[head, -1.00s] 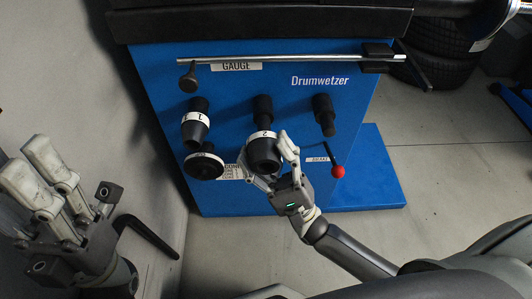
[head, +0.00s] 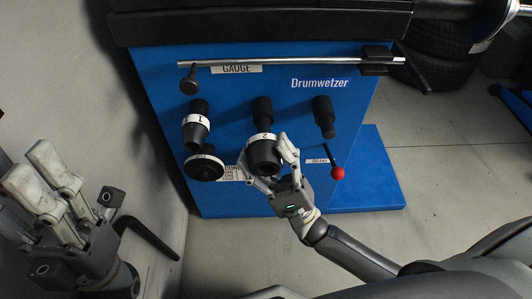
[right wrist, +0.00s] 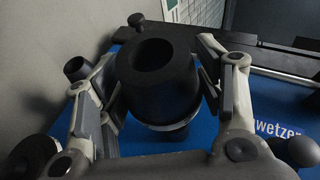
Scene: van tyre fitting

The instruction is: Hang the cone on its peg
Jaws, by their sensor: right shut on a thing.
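My right gripper (head: 267,160) is shut on a dark cone (head: 264,154) with a white band marked 2. It holds the cone in front of the blue panel, just below the middle black peg (head: 262,111). In the right wrist view the cone (right wrist: 158,85) sits between the two fingers, its hollow end facing the camera. Whether the cone touches the peg cannot be told. My left gripper (head: 35,170) is empty at the lower left, its fingers apart, away from the panel.
A cone marked 1 (head: 196,128) hangs on the left peg, with a dark round piece (head: 204,166) below it. The right peg (head: 323,115) is bare. A red-knobbed lever (head: 338,172) sticks out right of the held cone. A gauge rod (head: 290,61) crosses above the pegs.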

